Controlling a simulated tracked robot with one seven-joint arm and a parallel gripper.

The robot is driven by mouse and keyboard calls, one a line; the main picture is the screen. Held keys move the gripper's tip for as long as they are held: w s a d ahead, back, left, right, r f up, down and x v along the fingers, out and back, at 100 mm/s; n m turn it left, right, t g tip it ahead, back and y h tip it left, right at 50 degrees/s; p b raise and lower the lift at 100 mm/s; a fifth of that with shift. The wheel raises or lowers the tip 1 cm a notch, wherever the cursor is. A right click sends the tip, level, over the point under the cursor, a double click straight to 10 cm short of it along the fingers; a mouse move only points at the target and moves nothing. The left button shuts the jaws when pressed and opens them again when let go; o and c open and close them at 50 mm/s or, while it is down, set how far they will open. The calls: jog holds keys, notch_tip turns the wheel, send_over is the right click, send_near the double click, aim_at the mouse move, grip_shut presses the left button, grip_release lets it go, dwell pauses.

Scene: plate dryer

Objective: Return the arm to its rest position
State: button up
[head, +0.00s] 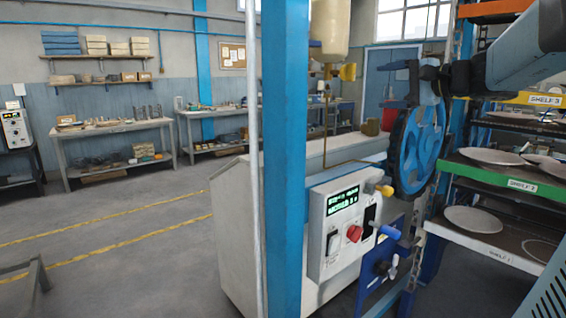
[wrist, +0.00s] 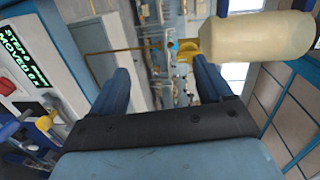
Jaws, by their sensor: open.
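My gripper (head: 398,82) is at the upper right of the head view, pointing left, in front of the upper part of a blue handwheel (head: 418,150). In the wrist view my gripper (wrist: 161,66) has its two blue fingers wide apart with nothing between them. My arm (head: 525,50) reaches in from the upper right corner. Just where the fingertips are in depth against the wheel and the machine is hard to tell.
A cream tank (head: 329,30) also shows in the wrist view (wrist: 255,38). A blue post (head: 285,160) stands left. Shelves at right hold round plates (head: 474,219).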

jog(key=s+a+f+n+g+h, duration=0.2)
jog(key=s+a+f+g, duration=0.15)
jog(key=s+f, duration=0.25)
jog(key=s+a+f+n+g+h, duration=0.1)
jog(key=s+a+f+n+g, duration=0.2)
jog(key=s+a+f, duration=0.3)
jog(key=s+d+f+n+h, duration=0.4)
jog(key=s+f+h, duration=0.3)
jog(key=s+f, duration=0.3)
jog(key=shift+s+f+n+g, duration=0.3)
jog(key=shift+s+n+g, duration=0.1)
jog(key=shift+s, duration=0.65)
